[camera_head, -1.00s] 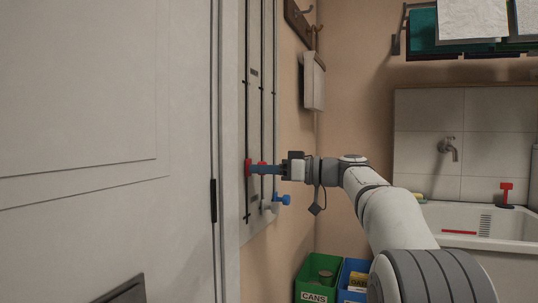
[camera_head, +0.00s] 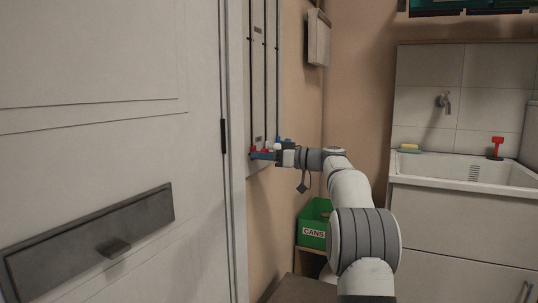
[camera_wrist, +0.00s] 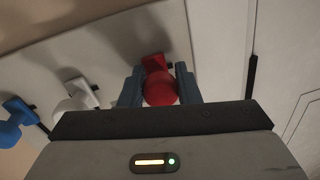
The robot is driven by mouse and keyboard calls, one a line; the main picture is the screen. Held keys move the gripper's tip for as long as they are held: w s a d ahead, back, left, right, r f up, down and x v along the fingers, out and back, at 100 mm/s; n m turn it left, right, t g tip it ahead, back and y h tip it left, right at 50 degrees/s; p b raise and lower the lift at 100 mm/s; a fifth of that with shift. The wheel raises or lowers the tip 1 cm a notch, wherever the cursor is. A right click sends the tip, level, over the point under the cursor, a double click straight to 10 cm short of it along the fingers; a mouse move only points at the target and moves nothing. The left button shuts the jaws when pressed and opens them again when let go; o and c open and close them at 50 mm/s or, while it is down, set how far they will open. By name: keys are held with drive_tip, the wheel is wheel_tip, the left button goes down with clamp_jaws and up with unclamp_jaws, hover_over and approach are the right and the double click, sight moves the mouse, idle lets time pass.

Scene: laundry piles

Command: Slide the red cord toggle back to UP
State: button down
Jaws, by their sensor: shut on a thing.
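The red cord toggle (camera_wrist: 160,88) is a round red knob on a red base, between the two blue-grey fingers of my gripper (camera_wrist: 160,90) in the wrist view. My gripper is shut on it. In the head view my gripper (camera_head: 262,154) is at the lower part of the cord panel (camera_head: 250,95), with red showing around the fingers. The toggle is low on its track, below a small dark label (camera_head: 258,138) too small to read. A white toggle (camera_wrist: 78,100) and a blue toggle (camera_wrist: 14,128) sit beside it.
A pale door (camera_head: 110,80) with a dark handle plate (camera_head: 90,240) is left of the panel. A green CANS bin (camera_head: 313,238) stands below my arm, right of the panel. A white sink (camera_head: 465,172) is at the right. A white box (camera_head: 318,38) hangs on the wall.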

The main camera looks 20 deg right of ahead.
drive_tip(key=shift+s+a, duration=0.1)
drive_tip(key=shift+a, duration=0.2)
drive_tip(key=c, duration=1.5)
unclamp_jaws()
drive_tip(key=o, duration=0.4)
drive_tip(key=shift+d, duration=0.3)
drive_tip(key=shift+d, duration=0.1)
drive_tip(key=shift+s+d+r, duration=0.1)
drive_tip(key=shift+s+d, duration=0.05)
drive_tip(key=shift+d, duration=0.05)
drive_tip(key=p+v, duration=0.1)
drive_tip(key=v, duration=0.6)
drive_tip(key=shift+s, duration=0.15)
